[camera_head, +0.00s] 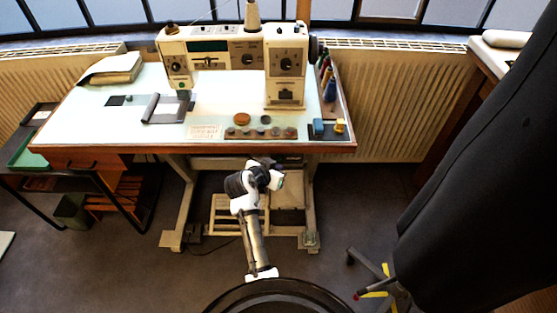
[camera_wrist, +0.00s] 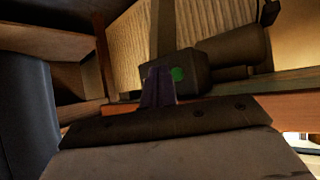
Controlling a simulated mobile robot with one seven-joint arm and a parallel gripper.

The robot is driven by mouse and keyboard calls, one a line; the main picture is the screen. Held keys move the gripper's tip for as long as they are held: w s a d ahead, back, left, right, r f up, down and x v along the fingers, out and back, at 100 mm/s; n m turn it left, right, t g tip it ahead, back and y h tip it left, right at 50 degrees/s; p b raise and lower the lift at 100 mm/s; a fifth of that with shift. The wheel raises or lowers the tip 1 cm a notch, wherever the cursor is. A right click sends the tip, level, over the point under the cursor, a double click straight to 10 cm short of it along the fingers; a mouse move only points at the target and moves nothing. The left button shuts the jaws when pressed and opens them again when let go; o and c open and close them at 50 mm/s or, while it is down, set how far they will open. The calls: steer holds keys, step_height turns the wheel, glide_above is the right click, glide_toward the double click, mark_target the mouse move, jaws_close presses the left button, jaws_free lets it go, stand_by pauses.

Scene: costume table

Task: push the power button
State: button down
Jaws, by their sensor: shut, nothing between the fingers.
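In the wrist view a round green button (camera_wrist: 177,74) sits on the face of a dark box (camera_wrist: 196,72) beneath the table's wooden edge. I take it to be the power button. My gripper (camera_wrist: 158,72) is shut and empty. Its fingertips appear just left of the green button, overlapping the box in the picture; I cannot tell whether they touch it. In the head view my gripper (camera_head: 277,181) is low in front of the table's front edge. The button cannot be made out in the head view.
A sewing machine (camera_head: 240,54) stands on the white table (camera_head: 80,120). A dark cylinder (camera_wrist: 236,48) adjoins the box. The table's wooden edge (camera_wrist: 285,105) runs close to my gripper. A dark draped form (camera_head: 480,180) fills the right, with a chair base (camera_head: 385,280) below.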

steer(key=shift+w, duration=0.15)
stand_by(0.5)
steer(key=shift+w, duration=0.3)
steer(key=shift+w, duration=0.45)
stand_by(0.6)
steer(key=shift+s, duration=0.95)
steer(key=shift+s+p, duration=0.7)
steer(key=shift+s, duration=2.3)
